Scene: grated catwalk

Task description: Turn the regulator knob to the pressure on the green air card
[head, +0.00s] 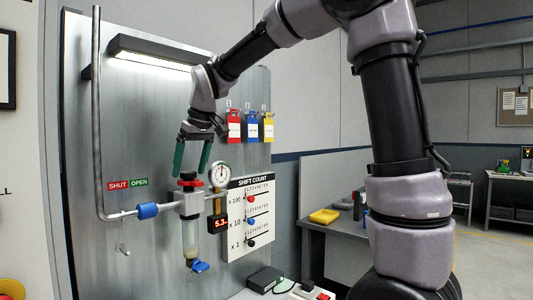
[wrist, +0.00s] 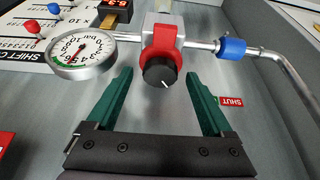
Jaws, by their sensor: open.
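The regulator (head: 190,205) hangs on the pipe of the grey panel, with a black knob (head: 188,175) on top above a red collar. In the wrist view, the knob (wrist: 158,73) has a white pointer line and the red collar (wrist: 162,42) lies behind it. My gripper (head: 191,170) is open, its green fingers on either side of the knob with visible gaps in the wrist view (wrist: 159,76). A round pressure gauge (wrist: 80,52) marked in bar sits beside the regulator. A display (head: 217,223) reads about 5.3. I see no green card.
A shift count board (head: 249,238) is right of the regulator. A blue valve sleeve (head: 148,211) is on the pipe at left, below SHUT and OPEN labels (head: 128,184).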

